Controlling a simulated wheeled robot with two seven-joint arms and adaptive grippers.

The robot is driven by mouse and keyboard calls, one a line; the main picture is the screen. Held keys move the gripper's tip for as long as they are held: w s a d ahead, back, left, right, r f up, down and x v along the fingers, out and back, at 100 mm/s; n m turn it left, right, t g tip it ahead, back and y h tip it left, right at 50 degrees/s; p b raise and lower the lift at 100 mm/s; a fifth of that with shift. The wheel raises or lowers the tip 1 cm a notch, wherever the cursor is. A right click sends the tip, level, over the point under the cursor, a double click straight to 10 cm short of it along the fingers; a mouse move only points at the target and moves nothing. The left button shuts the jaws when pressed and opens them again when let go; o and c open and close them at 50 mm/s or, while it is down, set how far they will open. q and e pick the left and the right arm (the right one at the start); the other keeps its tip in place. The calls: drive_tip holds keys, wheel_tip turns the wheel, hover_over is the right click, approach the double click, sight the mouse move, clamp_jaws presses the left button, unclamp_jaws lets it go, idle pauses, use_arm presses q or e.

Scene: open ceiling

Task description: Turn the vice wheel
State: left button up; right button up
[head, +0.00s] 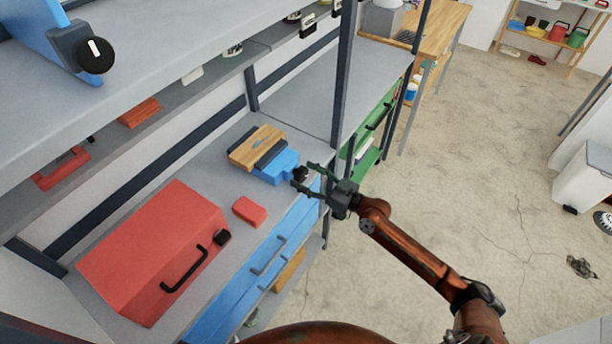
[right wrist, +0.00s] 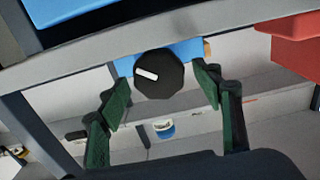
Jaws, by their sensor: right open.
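A blue vice (head: 277,168) with a wooden block (head: 256,147) in its jaws sits on the grey workbench at the centre. Its black round wheel (head: 300,173) faces the bench's front edge. In the right wrist view the wheel (right wrist: 158,73) shows a short white mark. My right gripper (head: 306,177) is open, with its green fingers at either side of the wheel. The fingertips (right wrist: 160,90) look apart from it, with gaps on both sides. My left gripper is not in view.
A red toolbox (head: 150,250) and a small red box (head: 249,212) stand left of the vice. A dark shelf post (head: 342,75) rises behind it. Another blue device with a black knob (head: 95,55) sits on the upper shelf. Open floor (head: 480,170) lies to the right.

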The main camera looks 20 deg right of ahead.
drive_tip(key=shift+c, duration=0.6)
drive_tip(key=c, duration=1)
drive_tip(key=shift+m, duration=0.8)
drive_tip(key=shift+w+d+m, duration=0.1)
drive_tip(key=shift+m, duration=1.3)
drive_tip(key=o, duration=1.1)
